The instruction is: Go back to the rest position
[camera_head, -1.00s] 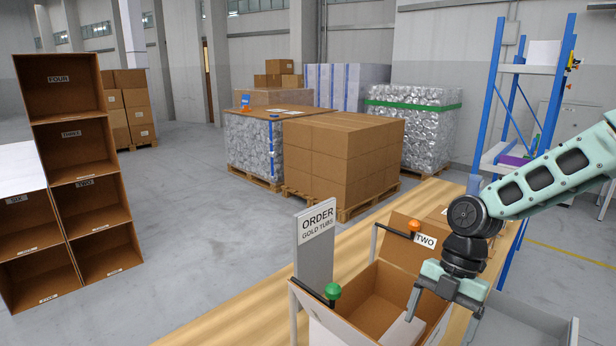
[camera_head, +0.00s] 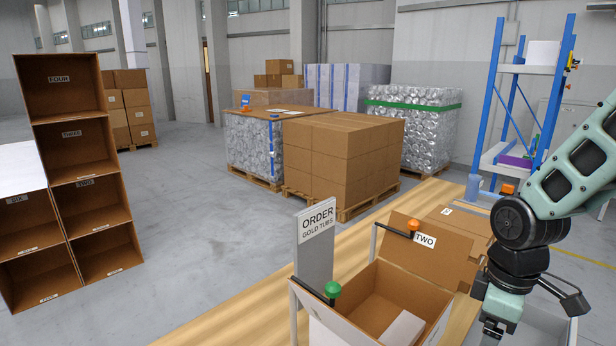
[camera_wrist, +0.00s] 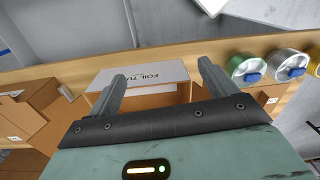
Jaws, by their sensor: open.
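My gripper (camera_head: 497,328) is low at the right of the head view, just right of the open cardboard box (camera_head: 380,293) on the wooden table. In the wrist view its two fingers (camera_wrist: 162,76) stand apart with nothing between them. The fingertips are partly cut off or hidden in the head view.
Several round tubs with blue marks (camera_wrist: 250,68) are right in the wrist view. A blue-framed rack (camera_head: 487,105) stands behind.

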